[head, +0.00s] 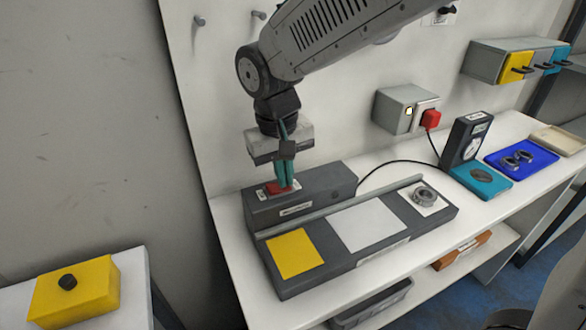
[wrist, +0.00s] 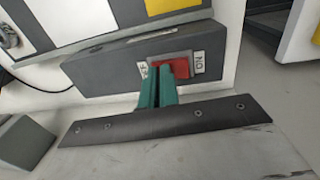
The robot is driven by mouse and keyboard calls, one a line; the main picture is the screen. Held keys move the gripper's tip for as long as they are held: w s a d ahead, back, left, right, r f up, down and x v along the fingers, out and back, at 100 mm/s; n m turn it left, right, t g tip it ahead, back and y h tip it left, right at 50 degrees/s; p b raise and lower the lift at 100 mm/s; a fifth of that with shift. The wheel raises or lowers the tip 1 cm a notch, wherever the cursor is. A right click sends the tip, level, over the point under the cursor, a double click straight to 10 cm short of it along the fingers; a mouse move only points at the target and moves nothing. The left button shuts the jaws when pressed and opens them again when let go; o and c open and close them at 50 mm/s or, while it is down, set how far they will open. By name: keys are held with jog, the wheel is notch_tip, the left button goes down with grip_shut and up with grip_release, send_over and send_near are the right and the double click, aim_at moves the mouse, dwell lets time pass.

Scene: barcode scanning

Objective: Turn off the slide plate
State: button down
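The slide plate (head: 365,257) is a long dark grey unit on the white table, with a yellow square, a light grey square and a white square on top. A dark box (head: 335,183) along its back edge carries a red rocker switch (head: 272,189). The wrist view shows the red switch (wrist: 183,67) between labels that appear to read OFF and ON. My gripper (head: 284,187) points down at the switch with its green fingers together and nothing visible between them. In the wrist view its fingertips (wrist: 160,75) are at the OFF-side end of the switch, seemingly touching it.
A metal ring (head: 424,195) lies on the white square. To the right are a dial gauge on a teal base (head: 480,178) and a blue tray (head: 540,158) with rings. A yellow box (head: 95,292) stands at lower left.

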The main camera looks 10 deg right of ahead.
jog(key=shift+s+a+f, duration=0.1)
jog(key=shift+f, duration=0.05)
jog(key=shift+a, duration=0.2)
jog(key=shift+s+a, duration=0.2)
jog(key=shift+a, duration=0.35)
jog(key=shift+r, duration=0.25)
notch_tip(320, 180, up, 14)
jog(key=a, duration=0.2)
jog(key=shift+s+f, duration=0.15)
jog(key=shift+s, duration=0.2)
